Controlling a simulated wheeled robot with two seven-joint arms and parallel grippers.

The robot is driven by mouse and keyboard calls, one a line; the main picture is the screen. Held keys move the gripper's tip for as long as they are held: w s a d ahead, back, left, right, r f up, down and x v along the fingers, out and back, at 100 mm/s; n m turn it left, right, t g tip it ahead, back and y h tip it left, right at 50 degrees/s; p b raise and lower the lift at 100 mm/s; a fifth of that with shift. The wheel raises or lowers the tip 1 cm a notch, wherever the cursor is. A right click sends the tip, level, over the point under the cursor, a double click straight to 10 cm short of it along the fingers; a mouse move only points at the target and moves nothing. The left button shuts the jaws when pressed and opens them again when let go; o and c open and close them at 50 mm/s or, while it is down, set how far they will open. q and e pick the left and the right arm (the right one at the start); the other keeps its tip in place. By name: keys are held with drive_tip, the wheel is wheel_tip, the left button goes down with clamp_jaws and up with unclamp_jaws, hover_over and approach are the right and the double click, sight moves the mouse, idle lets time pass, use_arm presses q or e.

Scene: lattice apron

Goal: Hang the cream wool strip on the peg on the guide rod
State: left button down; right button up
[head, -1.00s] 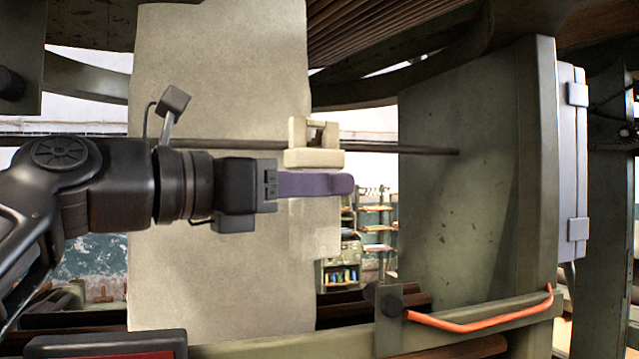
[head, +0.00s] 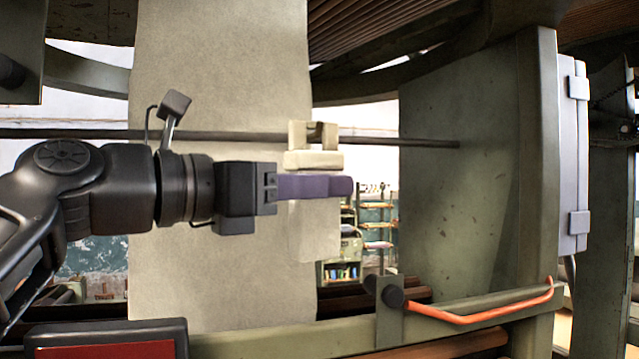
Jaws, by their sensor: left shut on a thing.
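My left gripper (head: 314,187) reaches in from the left, with its purple fingers shut on the cream wool strip. The strip (head: 318,232) hangs below the fingers in front of the beige cloth, hard to tell from it in colour. Just above the fingers is a cream block (head: 313,160) with two upright prongs; I cannot tell whether it is the peg or the strip's top. The dark guide rod (head: 400,143) runs across at the height of the prongs. Whether block and rod touch is unclear. My right gripper is out of view.
A wide beige cloth (head: 215,70) hangs behind my left arm. A green upright panel (head: 455,210) stands to the right, with an orange handle bar (head: 480,323) on the lower green beam. Stocked shelves (head: 375,225) show far behind. The gap before the green panel is clear.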

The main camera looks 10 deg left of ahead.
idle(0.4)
use_arm(q)
drive_tip(key=c, duration=1.1)
unclamp_jaws()
drive_tip(key=shift+o, duration=0.2)
drive_tip(key=b+v, duration=0.2)
drive_tip(key=v, duration=0.6)
